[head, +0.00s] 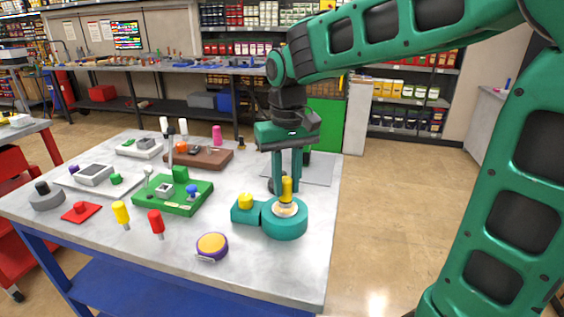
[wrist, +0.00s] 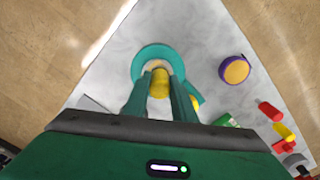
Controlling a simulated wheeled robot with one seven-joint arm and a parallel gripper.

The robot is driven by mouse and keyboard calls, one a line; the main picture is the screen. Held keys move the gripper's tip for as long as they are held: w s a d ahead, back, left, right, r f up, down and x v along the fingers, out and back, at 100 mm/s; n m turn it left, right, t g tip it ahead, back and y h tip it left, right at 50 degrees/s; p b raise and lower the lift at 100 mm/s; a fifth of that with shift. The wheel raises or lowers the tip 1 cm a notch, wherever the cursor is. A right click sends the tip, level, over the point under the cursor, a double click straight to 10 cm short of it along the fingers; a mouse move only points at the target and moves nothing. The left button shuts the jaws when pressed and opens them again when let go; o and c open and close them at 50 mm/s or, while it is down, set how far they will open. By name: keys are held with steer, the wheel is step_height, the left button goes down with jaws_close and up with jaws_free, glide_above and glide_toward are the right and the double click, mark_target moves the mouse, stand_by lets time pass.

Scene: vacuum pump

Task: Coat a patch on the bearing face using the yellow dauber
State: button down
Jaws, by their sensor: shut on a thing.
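My gripper (head: 287,181) points down over the pump and is shut on the yellow dauber (head: 287,191). In the wrist view the dauber (wrist: 160,85) stands between the two teal fingers. The teal pump (head: 284,229) has a round body with a pale ring-shaped bearing face (head: 275,211) on top. The dauber is upright over this face, its lower end at or very near it; I cannot tell whether they touch. In the wrist view the pump's teal rim (wrist: 147,57) curves around the dauber's far end. Any coated patch is hidden or too small to see.
A purple round tin with an orange-yellow top (head: 212,246) sits at the front edge. A green tray (head: 190,205) is left of the pump. The table's right front corner is clear.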

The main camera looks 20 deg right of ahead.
steer(key=shift+s+a+r, duration=0.15)
steer(key=shift+a+r, duration=0.25)
steer(key=shift+r, duration=0.05)
steer(key=shift+a+r, duration=0.1)
steer(key=shift+r, duration=2.5)
